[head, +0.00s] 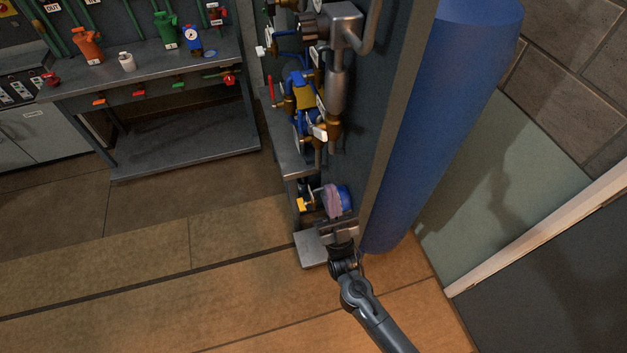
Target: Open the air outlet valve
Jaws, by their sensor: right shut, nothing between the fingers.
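My right gripper (337,226) reaches in from the lower right and is low at the front of the grey panel. It is shut with nothing held. Just beyond it are a dull purple fitting (332,200) and a blue round part (346,198); I cannot tell whether the gripper touches them. A small yellow handle (305,204) is left of the purple fitting. No label shows which part is the air outlet valve. Higher up are brass and blue valve fittings (302,92) and a red lever (271,88). My left gripper is not in view.
A tall blue cylinder (435,120) stands right of the panel (385,100). A grey plate (312,249) lies at its foot. A workbench (140,80) at the upper left carries an orange jug (88,45), a green jug (165,30) and a white cup (127,62). The tiled floor at left is clear.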

